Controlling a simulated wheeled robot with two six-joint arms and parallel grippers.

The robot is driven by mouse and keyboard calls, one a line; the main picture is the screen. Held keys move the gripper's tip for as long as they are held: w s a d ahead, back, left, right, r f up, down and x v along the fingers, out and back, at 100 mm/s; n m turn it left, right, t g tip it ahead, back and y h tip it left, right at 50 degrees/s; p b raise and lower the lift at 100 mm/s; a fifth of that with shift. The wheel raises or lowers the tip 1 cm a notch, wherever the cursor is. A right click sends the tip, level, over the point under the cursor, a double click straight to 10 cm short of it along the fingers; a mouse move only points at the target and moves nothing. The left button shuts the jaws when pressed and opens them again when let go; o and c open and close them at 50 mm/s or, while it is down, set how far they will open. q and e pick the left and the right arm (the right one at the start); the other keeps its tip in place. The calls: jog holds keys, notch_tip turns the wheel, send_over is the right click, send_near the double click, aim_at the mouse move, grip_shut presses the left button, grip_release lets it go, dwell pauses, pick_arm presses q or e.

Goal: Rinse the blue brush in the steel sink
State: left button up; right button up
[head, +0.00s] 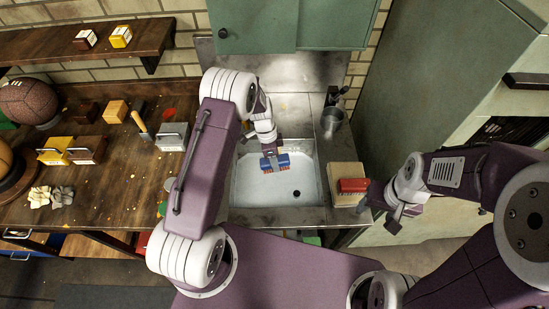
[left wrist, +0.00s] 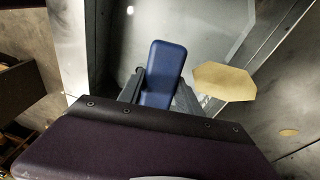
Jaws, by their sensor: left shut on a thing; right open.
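The blue brush (head: 285,161) has a blue back and reddish-brown bristles along its lower edge. My left gripper (head: 268,160) is shut on it and holds it over the upper part of the steel sink (head: 315,172). In the left wrist view the blue brush (left wrist: 163,74) stands between the two fingers (left wrist: 160,95). I cannot tell whether the bristles touch the basin. The sink basin looks pale, with a dark drain near its lower right. My right gripper (head: 386,212) is open and empty, right of the sink.
A red block-like item (head: 353,185) lies on a cream board (head: 342,170) right of the sink. A metal cup (head: 332,119) stands behind, near a dark tap. The wooden bench (head: 100,195) at left holds balls, boxes and a hammer. A green cabinet (head: 293,25) hangs above.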

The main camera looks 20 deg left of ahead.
pick_arm(q)
notch_tip(320, 180, down, 12)
jog(key=b, duration=1)
jog(key=shift+w, duration=0.1)
dwell(0.4)
jog(key=shift+r+p, duration=4.4)
jog(key=shift+r, duration=2.25)
notch_tip(320, 180, up, 4)
jog(key=p, duration=0.2)
jog(key=shift+p, duration=0.35)
